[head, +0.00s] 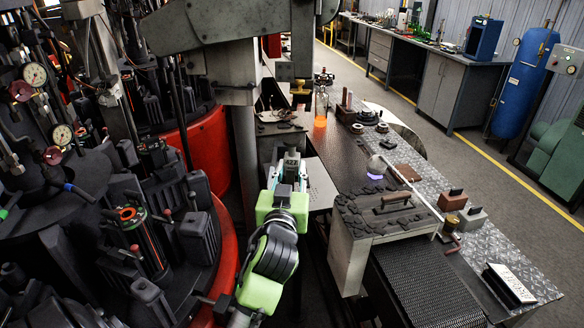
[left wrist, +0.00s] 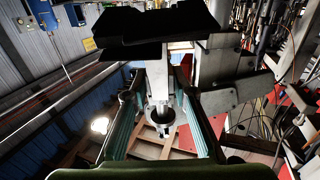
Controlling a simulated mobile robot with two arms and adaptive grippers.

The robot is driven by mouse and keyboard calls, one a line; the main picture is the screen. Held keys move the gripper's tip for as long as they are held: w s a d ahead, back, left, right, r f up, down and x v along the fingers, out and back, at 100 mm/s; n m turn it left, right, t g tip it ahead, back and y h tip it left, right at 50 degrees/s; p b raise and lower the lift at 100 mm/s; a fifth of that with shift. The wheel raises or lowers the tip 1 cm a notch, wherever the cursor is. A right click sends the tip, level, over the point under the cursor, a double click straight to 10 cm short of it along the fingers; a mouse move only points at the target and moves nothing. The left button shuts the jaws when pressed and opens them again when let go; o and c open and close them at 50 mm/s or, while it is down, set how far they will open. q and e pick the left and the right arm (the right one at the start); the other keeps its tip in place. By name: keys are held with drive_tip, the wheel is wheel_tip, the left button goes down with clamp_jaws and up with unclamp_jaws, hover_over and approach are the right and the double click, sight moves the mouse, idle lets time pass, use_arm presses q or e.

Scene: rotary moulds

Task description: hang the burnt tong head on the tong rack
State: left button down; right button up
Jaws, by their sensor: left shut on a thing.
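My left gripper (head: 289,176) reaches forward at the middle of the head view, its green wrist behind it. In the left wrist view its two fingers (left wrist: 164,100) are shut on a pale metal piece with a ring-shaped end (left wrist: 161,113), which I take to be the tong head. Its burnt part cannot be made out for sure; the fingers hide much of it in the head view. Just beyond the gripper is a grey stand (head: 276,128) with dark pieces on top, possibly the tong rack; I cannot tell whether the held piece touches it. My right gripper is not in view.
The rotary mould machine (head: 130,215) with its red rim crowds the left. A grey column (head: 246,155) stands close left of the gripper. The aisle beyond is clear.

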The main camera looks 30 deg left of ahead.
use_arm(q)
drive_tip(key=shift+v, duration=1.2)
drive_tip(key=shift+r, duration=0.15)
